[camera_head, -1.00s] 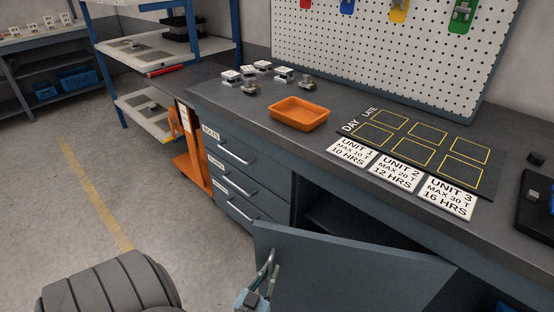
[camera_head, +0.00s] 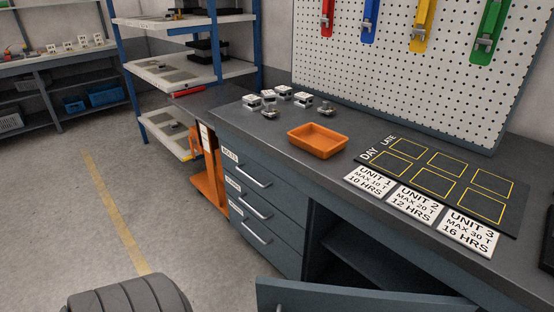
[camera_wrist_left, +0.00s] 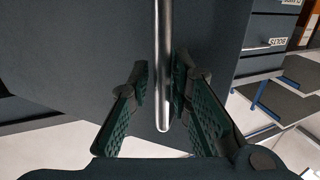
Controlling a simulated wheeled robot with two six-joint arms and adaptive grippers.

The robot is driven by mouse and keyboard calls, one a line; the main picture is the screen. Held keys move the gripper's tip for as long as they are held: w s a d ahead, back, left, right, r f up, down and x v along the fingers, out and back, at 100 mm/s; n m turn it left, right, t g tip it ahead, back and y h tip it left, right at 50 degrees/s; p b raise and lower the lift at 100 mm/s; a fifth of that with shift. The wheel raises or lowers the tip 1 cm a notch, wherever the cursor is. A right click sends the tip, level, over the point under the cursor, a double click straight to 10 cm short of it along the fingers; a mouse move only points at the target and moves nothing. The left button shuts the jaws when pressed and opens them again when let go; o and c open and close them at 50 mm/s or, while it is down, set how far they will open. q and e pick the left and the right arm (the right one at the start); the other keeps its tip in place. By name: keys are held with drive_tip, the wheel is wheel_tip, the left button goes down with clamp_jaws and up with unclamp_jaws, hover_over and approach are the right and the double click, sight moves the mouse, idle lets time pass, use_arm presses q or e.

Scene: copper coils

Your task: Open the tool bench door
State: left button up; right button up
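The tool bench door (camera_head: 370,296) is swung out from the bench, with its top edge low in the head view. The dark cabinet interior (camera_head: 350,252) shows behind it. In the left wrist view the door panel (camera_wrist_left: 90,60) fills much of the background. The metal bar handle (camera_wrist_left: 162,70) runs down between the fingers of my left gripper (camera_wrist_left: 160,82). The fingers are apart, one on each side of the handle, with visible gaps to it. My left gripper is outside the head view. My right gripper is in neither view.
The bench top (camera_head: 270,127) holds an orange tray (camera_head: 317,140), small metal parts (camera_head: 283,93) and a dark marked board (camera_head: 445,180). Drawers (camera_head: 262,205) sit left of the opening. A blue-posted shelf (camera_head: 185,70) stands behind. Floor (camera_head: 60,215) at left is clear.

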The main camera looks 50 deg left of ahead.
sight(286, 297)
use_arm(q)
drive_tip(key=shift+o, duration=0.6)
drive_tip(key=shift+a+r, duration=0.1)
drive_tip(key=shift+r, duration=0.05)
wheel_tip(286, 297, up, 10)
drive_tip(key=shift+f, duration=0.15)
